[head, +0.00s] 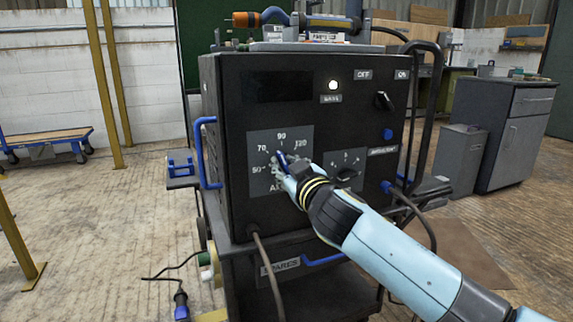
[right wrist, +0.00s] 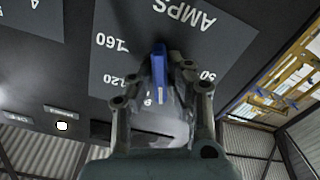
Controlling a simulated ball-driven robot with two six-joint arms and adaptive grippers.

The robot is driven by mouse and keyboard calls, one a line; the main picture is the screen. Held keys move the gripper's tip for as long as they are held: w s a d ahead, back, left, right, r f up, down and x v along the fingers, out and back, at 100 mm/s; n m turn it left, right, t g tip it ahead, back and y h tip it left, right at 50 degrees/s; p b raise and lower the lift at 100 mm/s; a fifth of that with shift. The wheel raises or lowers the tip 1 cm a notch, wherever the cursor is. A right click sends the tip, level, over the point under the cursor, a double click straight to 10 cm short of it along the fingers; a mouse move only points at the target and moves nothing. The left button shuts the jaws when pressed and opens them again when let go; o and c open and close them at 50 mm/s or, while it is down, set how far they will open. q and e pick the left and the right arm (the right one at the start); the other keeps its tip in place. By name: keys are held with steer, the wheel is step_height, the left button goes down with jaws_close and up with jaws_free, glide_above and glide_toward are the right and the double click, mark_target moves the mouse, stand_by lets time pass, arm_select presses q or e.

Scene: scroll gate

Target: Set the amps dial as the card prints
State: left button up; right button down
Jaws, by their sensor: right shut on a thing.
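The amps dial (head: 282,159) is on a grey panel (head: 264,139) on the front of a black welding machine (head: 230,84). Its scale shows 50, 70, 90 and 120 in the head view, and 160 in the right wrist view. My right gripper (head: 288,166) is shut on the dial, its fingers on either side of the blue pointer bar (right wrist: 159,72). In the head view the bar leans up and left; the exact value is partly hidden by the fingers. No card with a readable setting shows. My left gripper is not in view.
A second, smaller knob (head: 346,173) is right of the dial, near my wrist. A blue handle (head: 207,152) stands out at the left edge. Cables hang below.

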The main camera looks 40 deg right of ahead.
steer(key=shift+n, duration=1.3)
steer(key=shift+n+p, duration=0.45)
steer(key=shift+n, duration=0.55)
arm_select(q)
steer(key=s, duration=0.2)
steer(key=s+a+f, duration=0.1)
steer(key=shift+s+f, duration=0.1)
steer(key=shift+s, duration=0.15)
arm_select(e)
steer(key=shift+n, duration=0.3)
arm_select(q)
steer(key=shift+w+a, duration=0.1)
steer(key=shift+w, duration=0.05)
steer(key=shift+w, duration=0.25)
